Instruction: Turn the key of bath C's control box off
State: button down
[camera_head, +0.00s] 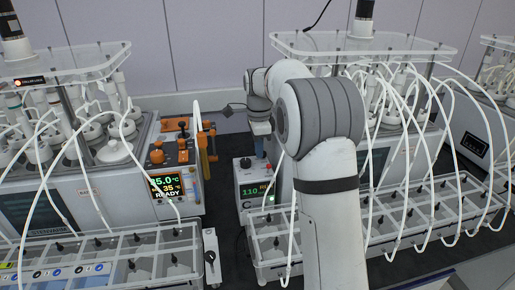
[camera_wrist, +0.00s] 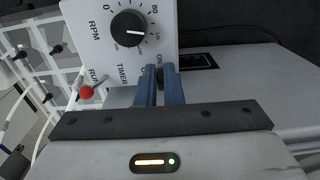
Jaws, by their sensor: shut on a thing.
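Bath C's control box (camera_head: 252,196) is a small light-grey box with a lit green "110" display and a "C" label, right of centre-left in the head view. In the wrist view its panel (camera_wrist: 111,60) shows a black RPM knob (camera_wrist: 128,28), a red-tipped switch (camera_wrist: 86,91) marked RUN and TIMER, and "ON" lettering beside my fingers. My gripper (camera_wrist: 160,77) has its blue fingers close together at that lettering, shut on the key.
Clear compartment racks (camera_head: 408,222) with white tubes stand right of the box, beside my arm. An orange-fitted unit (camera_head: 178,190) reading "READY" stands to the left. A dark strip of bench lies between the unit and the box.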

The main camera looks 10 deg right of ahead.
jog(key=shift+d, duration=0.1)
jog(key=shift+d+n, duration=0.3)
jog(key=shift+n, duration=0.3)
jog(key=n+p, duration=0.1)
jog(key=n, duration=0.3)
jog(key=shift+s+d+r+p, duration=0.1)
jog(key=shift+s+p, duration=0.05)
jog(key=shift+p, duration=0.25)
jog(key=n+p, duration=0.1)
jog(key=n, duration=0.3)
jog(key=shift+n, duration=0.4)
jog(key=n, duration=0.4)
jog(key=shift+d+p, duration=0.15)
jog(key=shift+p, duration=0.15)
jog(key=shift+r+n, duration=0.1)
jog(key=shift+n, duration=2)
jog(key=c, duration=1.6)
grip_release()
jog(key=shift+o, duration=0.2)
jog(key=shift+f, duration=0.2)
